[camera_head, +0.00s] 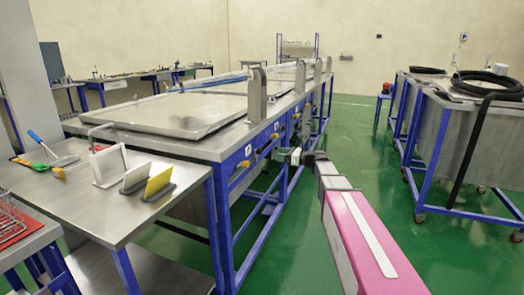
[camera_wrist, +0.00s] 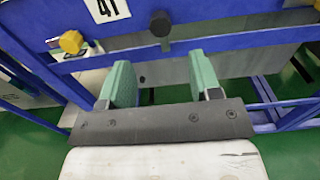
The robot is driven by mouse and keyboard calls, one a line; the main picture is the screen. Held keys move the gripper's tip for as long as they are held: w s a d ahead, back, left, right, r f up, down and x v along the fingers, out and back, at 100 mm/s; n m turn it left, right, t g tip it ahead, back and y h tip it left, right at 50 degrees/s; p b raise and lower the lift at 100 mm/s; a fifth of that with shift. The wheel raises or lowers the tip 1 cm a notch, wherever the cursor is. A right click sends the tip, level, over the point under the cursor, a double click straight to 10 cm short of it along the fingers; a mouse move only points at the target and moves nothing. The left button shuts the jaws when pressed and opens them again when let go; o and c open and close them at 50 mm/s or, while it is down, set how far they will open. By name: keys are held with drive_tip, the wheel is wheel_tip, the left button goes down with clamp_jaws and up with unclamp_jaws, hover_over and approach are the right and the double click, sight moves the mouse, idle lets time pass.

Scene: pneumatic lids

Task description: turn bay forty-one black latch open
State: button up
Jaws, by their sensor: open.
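The black latch (camera_wrist: 160,23) shows in the wrist view as a round dark knob on the blue rail, to the right of the white plate marked 41 (camera_wrist: 107,8). My gripper (camera_wrist: 160,72) has two green fingers spread apart with nothing between them. The latch lies beyond the fingertips, roughly in line with the gap between them, and looks apart from them. In the head view my gripper (camera_head: 294,156) is at the side of the long blue-framed bench, at the end of my pink arm. The latch is not clear there.
A yellow knob (camera_wrist: 71,42) sits left of the black latch, below the plate. A blue rail (camera_wrist: 240,40) runs across behind the fingers. The metal lid (camera_head: 165,112) lies flat on the bench. Green floor (camera_head: 355,135) is open to the right, before wheeled bins (camera_head: 468,135).

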sight(260, 150)
drive_tip(key=x, duration=1)
drive_tip(key=shift+w+a, duration=0.15)
drive_tip(key=shift+a, duration=0.2)
drive_tip(key=shift+c, duration=0.3)
drive_tip(key=c, duration=0.9)
